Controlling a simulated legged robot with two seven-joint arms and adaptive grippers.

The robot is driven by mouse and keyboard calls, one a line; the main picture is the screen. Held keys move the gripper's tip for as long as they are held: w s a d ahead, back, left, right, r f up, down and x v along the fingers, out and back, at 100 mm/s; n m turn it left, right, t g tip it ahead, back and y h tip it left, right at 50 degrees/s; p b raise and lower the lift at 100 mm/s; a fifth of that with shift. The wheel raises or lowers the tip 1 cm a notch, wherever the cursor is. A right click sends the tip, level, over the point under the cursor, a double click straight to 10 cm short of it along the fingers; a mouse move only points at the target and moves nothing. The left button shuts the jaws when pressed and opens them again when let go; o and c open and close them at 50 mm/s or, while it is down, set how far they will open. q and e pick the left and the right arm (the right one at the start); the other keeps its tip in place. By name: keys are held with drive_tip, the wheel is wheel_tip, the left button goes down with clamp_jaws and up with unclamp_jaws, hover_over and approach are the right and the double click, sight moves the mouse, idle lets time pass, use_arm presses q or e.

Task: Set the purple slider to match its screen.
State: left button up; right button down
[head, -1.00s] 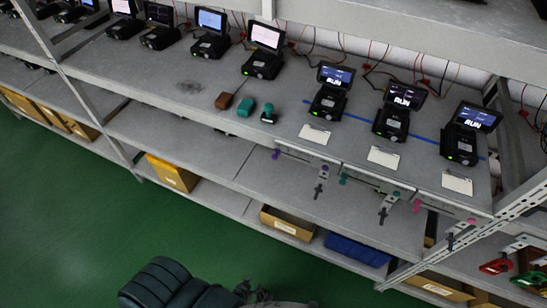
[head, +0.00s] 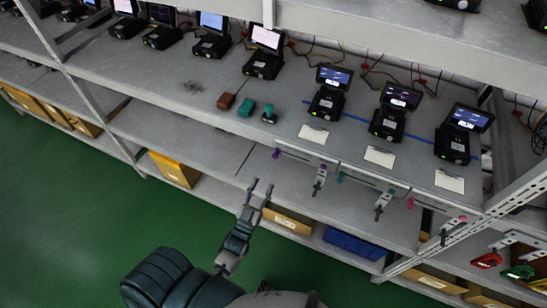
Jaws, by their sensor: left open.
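A purple knob (head: 277,153) sits at the left end of the leftmost slider rail on the shelf's front edge. A grey bracket with a dark handle (head: 319,180) hangs near that rail's right end. Behind the rail stands a black device (head: 327,103) with a lit screen (head: 333,76); its writing is too small to read. My left gripper (head: 262,185) is open and empty, its two fingers pointing up toward the shelf. In the picture it is below and slightly left of the purple knob, apart from it. My right gripper is out of view.
Similar rails with a teal knob (head: 340,177) and a pink knob (head: 410,203) lie to the right. White cards (head: 313,134) lie on the shelf. Brown (head: 225,100) and teal blocks stand further left. A cardboard box (head: 286,221) and blue bin (head: 355,245) sit below.

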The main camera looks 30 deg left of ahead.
sight(276, 153)
use_arm(q)
drive_tip(key=p+x, duration=0.1)
drive_tip(key=x, duration=0.9)
drive_tip(key=shift+w+p, duration=0.25)
drive_tip(key=shift+p, duration=0.1)
clamp_jaws()
